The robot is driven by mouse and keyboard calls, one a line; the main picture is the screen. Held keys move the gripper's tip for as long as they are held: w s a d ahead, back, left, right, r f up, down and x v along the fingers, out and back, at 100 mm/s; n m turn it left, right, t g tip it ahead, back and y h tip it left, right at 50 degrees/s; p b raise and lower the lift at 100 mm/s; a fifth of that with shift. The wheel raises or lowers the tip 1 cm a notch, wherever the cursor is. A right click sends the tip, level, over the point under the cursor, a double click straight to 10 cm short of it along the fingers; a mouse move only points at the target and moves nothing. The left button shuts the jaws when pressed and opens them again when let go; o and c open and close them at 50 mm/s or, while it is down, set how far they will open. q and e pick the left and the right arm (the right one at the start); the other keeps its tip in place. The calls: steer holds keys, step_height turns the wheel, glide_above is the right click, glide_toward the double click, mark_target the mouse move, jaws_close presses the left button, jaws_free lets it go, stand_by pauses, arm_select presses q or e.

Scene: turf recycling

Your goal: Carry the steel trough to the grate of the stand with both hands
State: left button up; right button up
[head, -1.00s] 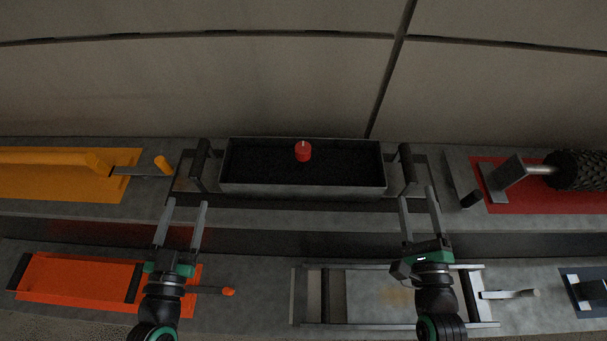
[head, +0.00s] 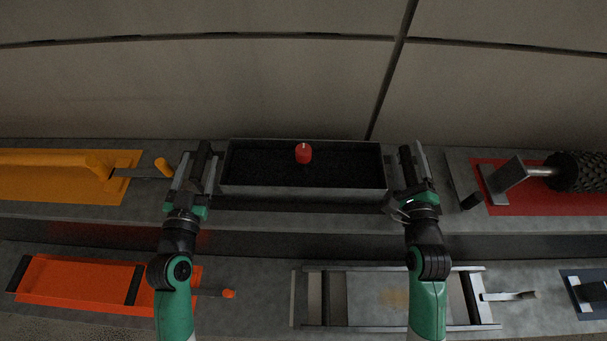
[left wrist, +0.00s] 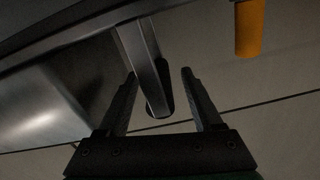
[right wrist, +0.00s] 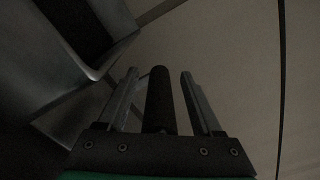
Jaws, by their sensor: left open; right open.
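The steel trough (head: 303,190) sits on the back shelf, filled with dark granules, with a red knob-like piece (head: 303,154) in it. It has a dark bar handle at each end. My left gripper (head: 198,165) is open at the left handle (head: 203,153); in the left wrist view a bar (left wrist: 146,65) shows between and beyond the fingers. My right gripper (head: 412,165) is open with its fingers either side of the right handle (head: 405,155); the handle also stands between the fingers in the right wrist view (right wrist: 159,100). The stand's framed grate (head: 395,297) appears to be on the front shelf.
An orange tool (head: 60,172) lies at the back left and a dark roller (head: 578,170) on a red mat at the back right. A red-orange tray (head: 80,281) lies at the front left. A wall stands behind the trough.

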arm_select(q)
jaws_close()
arm_select(e)
jaws_close()
stand_by(1.0)
